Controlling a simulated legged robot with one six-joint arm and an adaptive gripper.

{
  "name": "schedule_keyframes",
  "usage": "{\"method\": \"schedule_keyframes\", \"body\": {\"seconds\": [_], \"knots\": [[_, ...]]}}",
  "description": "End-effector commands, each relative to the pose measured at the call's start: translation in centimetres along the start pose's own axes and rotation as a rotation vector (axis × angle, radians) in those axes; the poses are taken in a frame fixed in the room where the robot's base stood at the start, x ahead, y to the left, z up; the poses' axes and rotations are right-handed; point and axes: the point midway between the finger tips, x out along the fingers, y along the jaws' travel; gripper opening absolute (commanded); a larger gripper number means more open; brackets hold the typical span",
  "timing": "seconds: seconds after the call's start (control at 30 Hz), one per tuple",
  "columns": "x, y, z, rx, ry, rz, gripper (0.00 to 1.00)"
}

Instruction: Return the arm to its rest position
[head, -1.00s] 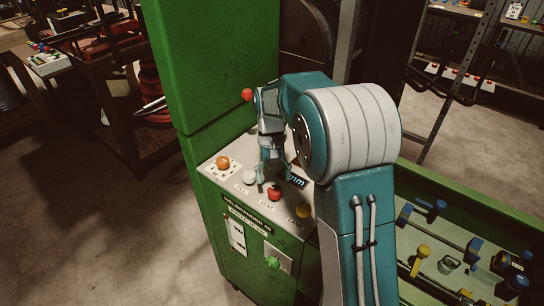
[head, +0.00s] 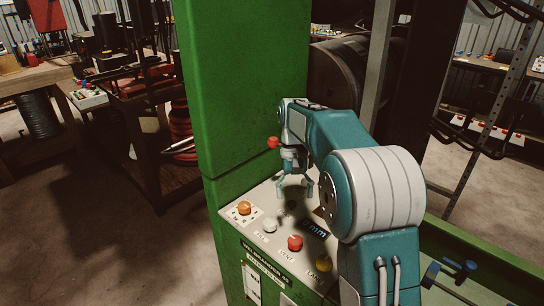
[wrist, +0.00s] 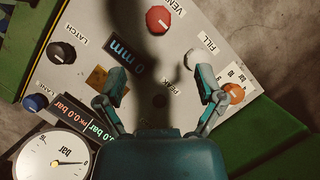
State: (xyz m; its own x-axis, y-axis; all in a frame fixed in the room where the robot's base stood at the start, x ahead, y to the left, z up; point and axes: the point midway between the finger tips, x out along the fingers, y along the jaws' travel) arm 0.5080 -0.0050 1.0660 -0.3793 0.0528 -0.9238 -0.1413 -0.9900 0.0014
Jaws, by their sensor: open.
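My gripper (head: 295,192) is open and empty, pointing down over the sloped control panel (head: 262,196) of the green machine. In the wrist view its two fingers (wrist: 163,82) are spread apart with nothing between them. My arm is bent forward over the panel, not folded back. The fingertips look clear of the panel, with the red VENT knob (head: 295,243) and white FILL knob (head: 270,226) in front of them. The exact gap under the fingers is hard to tell.
The tall green cabinet (head: 245,80) stands close behind and left of my gripper. A pressure gauge (wrist: 52,158) shows in the wrist view. A green tray (head: 480,245) lies right.

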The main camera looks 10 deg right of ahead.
Motion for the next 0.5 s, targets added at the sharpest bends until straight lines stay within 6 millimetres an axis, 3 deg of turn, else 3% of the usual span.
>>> {"method": "schedule_keyframes", "body": {"seconds": [0.17,0.5], "knots": [[-0.9,0.1,2.0,-0.008,0.057,-0.003,0.87],[-2.3,0.9,10.4,-0.049,0.307,-0.010,0.87]]}}
